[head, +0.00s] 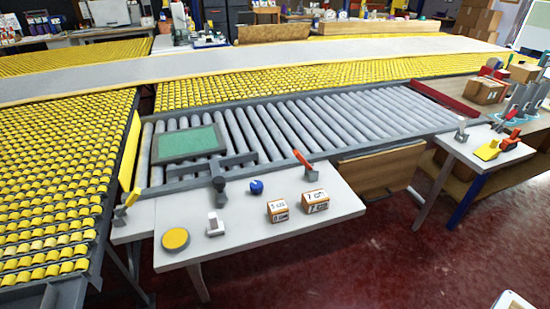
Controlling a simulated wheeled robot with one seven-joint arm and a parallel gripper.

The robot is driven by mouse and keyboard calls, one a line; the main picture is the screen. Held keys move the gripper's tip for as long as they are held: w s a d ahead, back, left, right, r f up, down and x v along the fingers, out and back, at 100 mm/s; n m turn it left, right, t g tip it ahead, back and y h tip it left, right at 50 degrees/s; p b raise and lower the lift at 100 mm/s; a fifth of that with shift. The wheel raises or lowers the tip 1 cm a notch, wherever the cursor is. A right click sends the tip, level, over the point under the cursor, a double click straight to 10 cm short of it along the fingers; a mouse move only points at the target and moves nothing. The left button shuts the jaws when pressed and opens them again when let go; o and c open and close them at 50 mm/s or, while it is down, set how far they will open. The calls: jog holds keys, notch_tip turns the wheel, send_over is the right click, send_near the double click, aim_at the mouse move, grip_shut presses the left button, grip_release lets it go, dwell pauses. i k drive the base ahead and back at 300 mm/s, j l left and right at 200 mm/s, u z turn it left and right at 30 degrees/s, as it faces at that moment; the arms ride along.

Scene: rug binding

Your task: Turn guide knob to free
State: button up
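A small blue knob (257,187) sits at the back of the near white table (235,250); it looks like the guide knob, but its setting is too small to read. Just left of it a dark grey post (219,190) stands at the table's back edge. A dark guide bar (240,160) lies across the near side of the grey rollers (300,130), meeting the post. A green panel in a dark frame (188,143) lies on the rollers behind the bar. A red-handled lever (303,160) is to the right. My gripper is not in view.
Two labelled boxes (315,201) (278,210), a yellow disc (175,240) and a small white-topped block (214,224) are on the near table. A yellow lever (132,197) is at left. Red floor (400,260) is open at front right.

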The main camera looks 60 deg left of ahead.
aim_at(256, 187)
jog(key=u, duration=1.85)
jog(key=j, duration=0.4)
jog(key=i+j, duration=0.15)
jog(key=j, duration=0.6)
jog(key=i+u, duration=0.05)
